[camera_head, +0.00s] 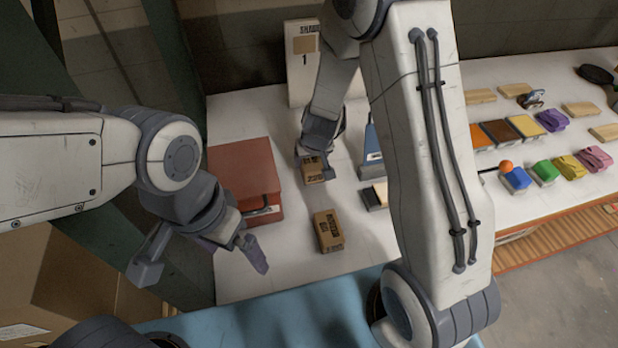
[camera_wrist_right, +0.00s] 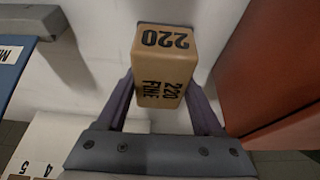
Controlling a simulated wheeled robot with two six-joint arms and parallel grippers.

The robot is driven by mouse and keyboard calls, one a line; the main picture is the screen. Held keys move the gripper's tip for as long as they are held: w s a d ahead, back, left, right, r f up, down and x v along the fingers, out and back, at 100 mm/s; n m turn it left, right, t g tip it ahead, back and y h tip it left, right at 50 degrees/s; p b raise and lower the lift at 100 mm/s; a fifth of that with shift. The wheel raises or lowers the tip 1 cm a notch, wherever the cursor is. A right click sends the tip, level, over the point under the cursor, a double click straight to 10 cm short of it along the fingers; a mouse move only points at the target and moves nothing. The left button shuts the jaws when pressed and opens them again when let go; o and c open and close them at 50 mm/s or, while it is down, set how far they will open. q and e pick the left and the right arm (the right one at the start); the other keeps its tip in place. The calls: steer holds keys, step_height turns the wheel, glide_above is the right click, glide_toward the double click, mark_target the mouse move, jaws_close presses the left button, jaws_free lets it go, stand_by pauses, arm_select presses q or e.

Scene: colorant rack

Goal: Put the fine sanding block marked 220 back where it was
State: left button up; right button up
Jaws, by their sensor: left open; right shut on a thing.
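The fine sanding block marked 220 (camera_wrist_right: 159,82) is a tan block with black "220" and "220 FINE" lettering in the right wrist view. My right gripper (camera_wrist_right: 160,100) is shut on it, one finger on each side. In the head view this block (camera_head: 314,173) shows partly under my right gripper (camera_head: 317,165), right of the red box. I cannot tell whether it touches the table. A second tan block (camera_head: 328,231) with dark lettering stands nearer the table's front edge. My left gripper (camera_head: 204,261) is open and empty, left of the table's front part.
A red box (camera_head: 243,170) with a handle stands on the white table (camera_head: 235,277). A white board marked 1 (camera_head: 303,62) stands behind. Colored blocks and pads lie beyond my right arm.

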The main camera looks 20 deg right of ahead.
step_height(320, 180, down, 5)
steer(key=b, duration=0.3)
steer(key=shift+r+b, duration=0.2)
steer(key=shift+b, duration=0.1)
steer(key=shift+r, duration=0.15)
steer(key=o, duration=1.3)
